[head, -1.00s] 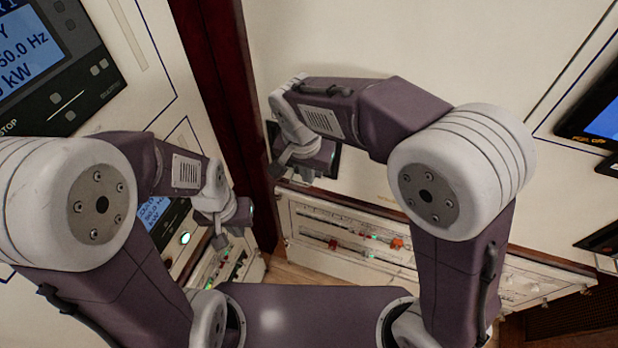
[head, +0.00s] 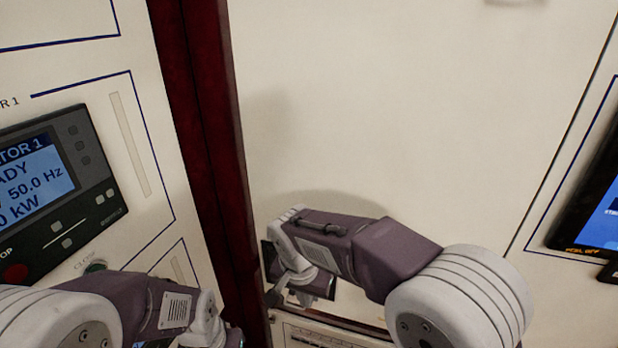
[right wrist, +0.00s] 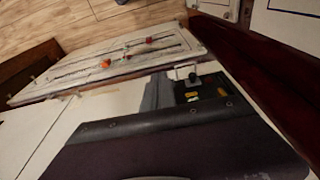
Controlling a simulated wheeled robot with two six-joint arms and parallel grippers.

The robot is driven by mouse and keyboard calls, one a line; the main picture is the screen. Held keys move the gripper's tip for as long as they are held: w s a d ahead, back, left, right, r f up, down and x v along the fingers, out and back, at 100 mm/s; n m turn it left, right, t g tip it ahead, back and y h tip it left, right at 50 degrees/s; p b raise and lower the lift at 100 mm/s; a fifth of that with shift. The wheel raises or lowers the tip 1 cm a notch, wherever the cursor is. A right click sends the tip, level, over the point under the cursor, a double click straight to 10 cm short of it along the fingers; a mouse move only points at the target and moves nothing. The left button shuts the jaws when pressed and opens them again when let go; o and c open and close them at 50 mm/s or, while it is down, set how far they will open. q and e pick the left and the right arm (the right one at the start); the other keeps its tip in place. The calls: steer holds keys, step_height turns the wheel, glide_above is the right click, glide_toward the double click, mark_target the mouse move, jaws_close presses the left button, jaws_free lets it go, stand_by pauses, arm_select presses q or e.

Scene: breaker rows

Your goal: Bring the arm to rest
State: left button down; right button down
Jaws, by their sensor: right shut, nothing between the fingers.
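My right arm is folded in front of a cream cabinet panel (head: 400,110) in the head view. My right gripper (head: 277,293) hangs at the arm's far end, low in the picture, shut and empty. My left arm is cut off by the bottom-left of the head view. Its wrist and part of my left gripper (head: 232,338) show at the lower edge, too little to tell the jaws.
A generator display (head: 42,180) is on the left panel, with a dark red post (head: 205,150) beside it. Another screen (head: 598,205) is at the right edge. In the right wrist view, a breaker row panel (right wrist: 120,62) with red and green parts stands above a wooden floor (right wrist: 70,25).

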steer(key=s+d+f+m+g+b, duration=0.1)
steer(key=d+f+m, duration=0.1)
steer(key=d, duration=0.5)
steer(key=s+d+f+m+b, duration=0.1)
steer(key=d+f+m+b, duration=0.15)
steer(key=d, duration=0.55)
steer(key=s+d+f+n+y, duration=0.1)
steer(key=s+d+f+n, duration=0.2)
steer(key=s+f+n, duration=0.5)
steer(key=shift+d, duration=0.35)
steer(key=shift+d+f, duration=0.1)
steer(key=shift+f, duration=0.05)
